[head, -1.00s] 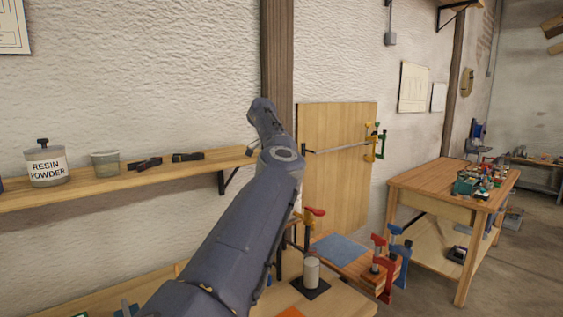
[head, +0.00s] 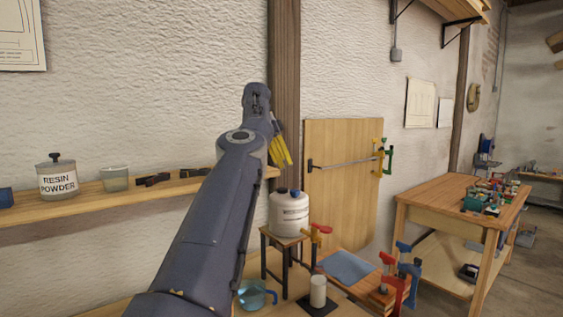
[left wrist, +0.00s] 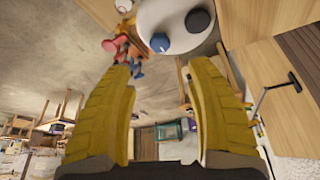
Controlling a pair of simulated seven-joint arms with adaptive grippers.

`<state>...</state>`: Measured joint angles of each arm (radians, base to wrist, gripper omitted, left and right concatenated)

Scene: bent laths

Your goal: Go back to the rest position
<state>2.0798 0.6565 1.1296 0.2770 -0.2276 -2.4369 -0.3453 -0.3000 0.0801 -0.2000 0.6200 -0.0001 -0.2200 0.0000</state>
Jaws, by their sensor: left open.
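My left arm reaches up across the middle of the head view. My left gripper (head: 281,148) shows there as yellow fingers pointing down and right, in front of the wooden post and above the shelf end. In the left wrist view the yellow fingers (left wrist: 161,70) stand wide apart with nothing between them. A white container with a blue cap and a dark cap (head: 289,215) stands on a small stand below the gripper, apart from it. It also shows beyond the fingers in the left wrist view (left wrist: 178,18). My right gripper is not in view.
A wall shelf (head: 125,192) holds a resin powder jar (head: 57,178) and a grey cup (head: 114,180). A blue jug (head: 254,296), a white cylinder (head: 318,291) and red and blue clamps (head: 394,284) are on the bench below. A wooden workbench (head: 463,198) stands right.

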